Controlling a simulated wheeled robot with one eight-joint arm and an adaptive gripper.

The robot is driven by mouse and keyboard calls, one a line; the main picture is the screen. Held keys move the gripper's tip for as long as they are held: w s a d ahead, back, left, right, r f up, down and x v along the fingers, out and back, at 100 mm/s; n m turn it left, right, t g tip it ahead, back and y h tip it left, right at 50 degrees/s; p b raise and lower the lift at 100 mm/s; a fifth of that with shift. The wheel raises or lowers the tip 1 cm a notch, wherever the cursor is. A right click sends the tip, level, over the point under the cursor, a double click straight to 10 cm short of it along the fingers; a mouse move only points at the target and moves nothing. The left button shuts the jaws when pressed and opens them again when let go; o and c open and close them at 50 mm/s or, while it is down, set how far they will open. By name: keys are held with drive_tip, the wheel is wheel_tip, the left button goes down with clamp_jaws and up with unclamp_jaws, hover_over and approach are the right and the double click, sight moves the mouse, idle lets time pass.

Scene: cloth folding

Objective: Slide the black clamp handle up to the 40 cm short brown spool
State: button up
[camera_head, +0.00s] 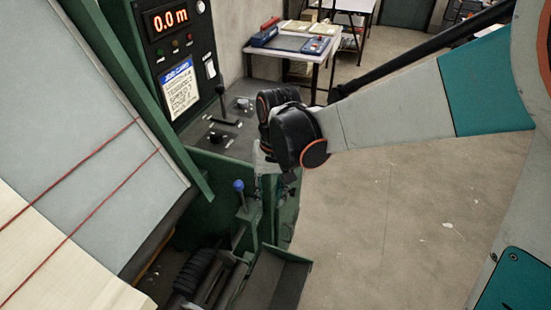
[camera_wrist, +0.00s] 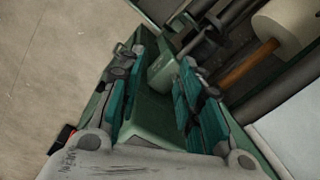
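My gripper (camera_wrist: 164,62) is open, with its teal fingers apart and nothing held between them. A green machine part (camera_wrist: 155,110) lies beyond the gap. In the head view my gripper (camera_head: 272,182) is partly hidden by my wrist, beside the green machine frame and right of a blue-knobbed lever (camera_head: 239,187). A ribbed black part (camera_head: 198,270) sits low on the machine; I cannot tell whether it is the clamp handle. In the wrist view a short brown tube (camera_wrist: 248,64), possibly the spool, lies right of my fingers by a cream roll (camera_wrist: 292,24).
A control panel (camera_head: 180,55) reads 0.0 m, with a black lever (camera_head: 222,105) below it. Pale cloth with red lines (camera_head: 75,190) covers the left side. A worktable (camera_head: 290,50) stands behind. The floor at right is mostly clear.

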sight(229, 232)
drive_tip(key=s+a+r+n+p, duration=0.3)
drive_tip(key=s+a+n, duration=0.15)
drive_tip(key=a, duration=0.55)
drive_tip(key=shift+n, duration=0.45)
drive_tip(key=f+b, duration=0.1)
drive_tip(key=f, duration=0.3)
drive_tip(key=f+b, duration=0.2)
drive_tip(key=f, duration=0.3)
drive_tip(key=a+f+b, duration=0.1)
drive_tip(key=f+b, duration=0.1)
drive_tip(key=f, duration=0.3)
clamp_jaws()
